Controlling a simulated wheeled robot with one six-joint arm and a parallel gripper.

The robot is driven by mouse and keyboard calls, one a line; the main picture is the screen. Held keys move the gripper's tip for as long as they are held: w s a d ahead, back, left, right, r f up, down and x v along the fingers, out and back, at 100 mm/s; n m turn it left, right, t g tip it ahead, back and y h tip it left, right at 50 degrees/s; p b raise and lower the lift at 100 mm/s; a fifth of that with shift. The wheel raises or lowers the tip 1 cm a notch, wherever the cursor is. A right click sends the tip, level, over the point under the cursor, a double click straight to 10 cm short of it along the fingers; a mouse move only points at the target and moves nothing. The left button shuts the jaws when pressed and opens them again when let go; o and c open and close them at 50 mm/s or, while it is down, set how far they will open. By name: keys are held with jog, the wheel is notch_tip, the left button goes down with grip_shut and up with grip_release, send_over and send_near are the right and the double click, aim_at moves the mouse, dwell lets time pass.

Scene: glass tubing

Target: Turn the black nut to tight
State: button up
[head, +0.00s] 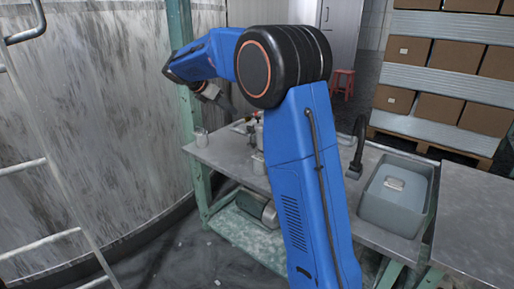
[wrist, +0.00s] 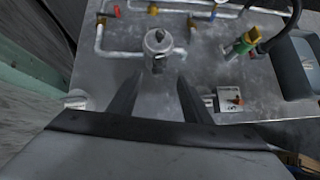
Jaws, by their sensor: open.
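My gripper (wrist: 158,82) is open in the wrist view, its two dark fingers spread above the grey bench with nothing between them. A pale round-topped fitting (wrist: 158,40) stands just beyond the fingertips, with a small dark part below it; I cannot tell if that is the black nut. Pale glass tubing (wrist: 120,54) runs to both sides of this fitting. In the head view my gripper (head: 214,96) is small above the bench's far left part, and I cannot make out the nut there; my arm hides part of the bench.
A green post (head: 184,95) stands at left.

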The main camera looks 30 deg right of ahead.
aim_at(250, 126)
jog(key=x, duration=1.5)
jog(key=shift+d+f, duration=0.2)
jog(key=shift+f, duration=0.2)
jog(key=shift+d+f, duration=0.1)
jog(key=shift+d, duration=0.05)
jog(key=n+t, duration=0.2)
jog(key=shift+s+n+y, duration=0.15)
jog(key=shift+n+y, duration=0.25)
jog(key=v, duration=1.7)
jog(key=s+d+f+m+t+h, duration=0.1)
jog(key=s+d+f+h, duration=0.1)
jog(key=s+f, duration=0.3)
jog(key=s+d+f+m+h, duration=0.1)
jog(key=s+f+h, duration=0.3)
jog(key=s, duration=0.5)
jog(key=shift+d+f+m+t+h, duration=0.35)
jog(key=shift+f+m, duration=0.45)
jog(key=shift+f, duration=0.3)
